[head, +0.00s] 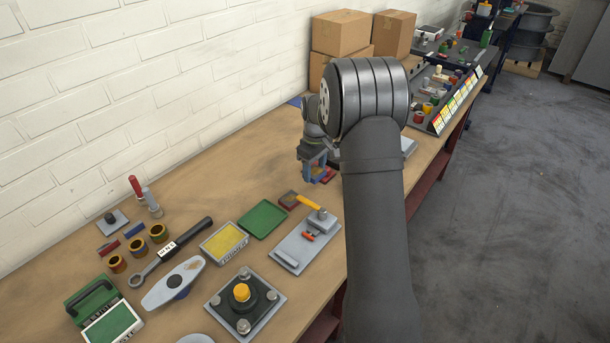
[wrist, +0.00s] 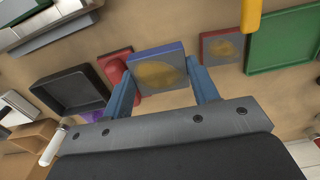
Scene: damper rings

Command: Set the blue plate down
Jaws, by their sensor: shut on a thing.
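The blue plate (wrist: 160,73) shows in the wrist view as a small square with a blue edge and a grey face with a yellow-brown smear. My gripper (wrist: 161,68) is shut on it, one blue finger on each side. In the head view my gripper (head: 314,163) is low over the bench's middle, partly behind my own arm, and the plate is hard to make out there. I cannot tell whether the plate touches the bench. A similar red-edged plate (wrist: 221,47) lies flat to the right in the wrist view, apart from the held one.
A green tray (wrist: 281,37) lies beyond the red-edged plate. A red object (wrist: 117,72) lies close to the left finger, with a black tray (wrist: 72,91) further left. A yellow handle (head: 308,202) stands near the red-edged plate. Bare bench (head: 235,180) shows toward the wall.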

